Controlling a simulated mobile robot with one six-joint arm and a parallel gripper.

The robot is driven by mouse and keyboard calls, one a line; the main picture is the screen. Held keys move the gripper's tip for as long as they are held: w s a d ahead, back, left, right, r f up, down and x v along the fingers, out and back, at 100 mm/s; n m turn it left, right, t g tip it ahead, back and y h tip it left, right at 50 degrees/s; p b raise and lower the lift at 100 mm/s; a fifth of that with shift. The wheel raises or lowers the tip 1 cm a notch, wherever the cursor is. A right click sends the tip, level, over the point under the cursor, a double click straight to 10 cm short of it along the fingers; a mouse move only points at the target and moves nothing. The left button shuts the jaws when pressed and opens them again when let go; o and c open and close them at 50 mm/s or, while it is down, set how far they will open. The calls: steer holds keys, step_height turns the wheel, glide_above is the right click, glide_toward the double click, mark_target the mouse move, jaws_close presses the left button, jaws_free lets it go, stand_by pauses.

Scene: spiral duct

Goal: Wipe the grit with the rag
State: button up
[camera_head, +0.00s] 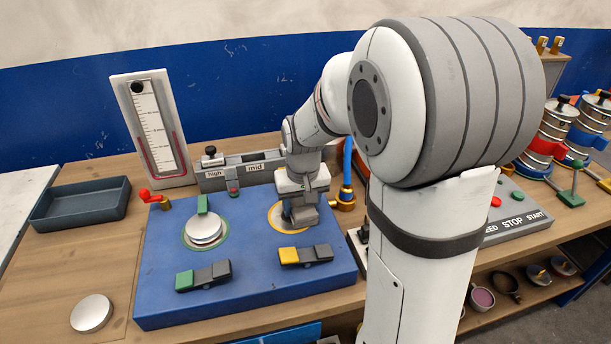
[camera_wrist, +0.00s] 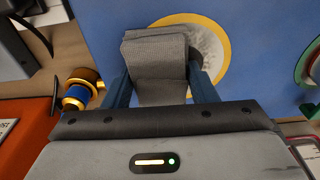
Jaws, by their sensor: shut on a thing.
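The grey ribbed rag (camera_wrist: 155,52) is pinched between the two dark blue fingers of my gripper (camera_wrist: 160,82). In the head view my gripper (camera_head: 300,208) is low over the right side of the blue panel, at the yellow ring (camera_head: 272,217). The ring also shows in the wrist view (camera_wrist: 222,72), with a pale, speckled grey round face inside it that looks gritty (camera_wrist: 207,45). The rag covers the left part of that face. I cannot tell whether the rag touches it.
The blue panel (camera_head: 160,268) also bears a green ring with a silver disc (camera_head: 204,230) and two switch blocks, green-grey (camera_head: 203,275) and yellow-grey (camera_head: 305,255). A gauge board (camera_head: 150,130), grey tray (camera_head: 82,203) and loose silver disc (camera_head: 91,313) are left. A brass fitting (camera_head: 345,200) stands close right.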

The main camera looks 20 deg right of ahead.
steer(key=shift+s+d+f, duration=0.1)
steer(key=shift+d+f, duration=0.1)
steer(key=shift+d, duration=0.65)
step_height(320, 180, up, 3)
steer(key=shift+r+p, duration=0.1)
steer(key=shift+p, duration=0.7)
steer(key=shift+a+r+p, duration=0.15)
steer(key=shift+r+p, duration=1.75)
steer(key=shift+r, duration=0.8)
steer(key=shift+r+p, duration=0.2)
steer(key=shift+p, duration=1.55)
steer(key=shift+f+p, duration=0.1)
steer(key=shift+p, duration=0.25)
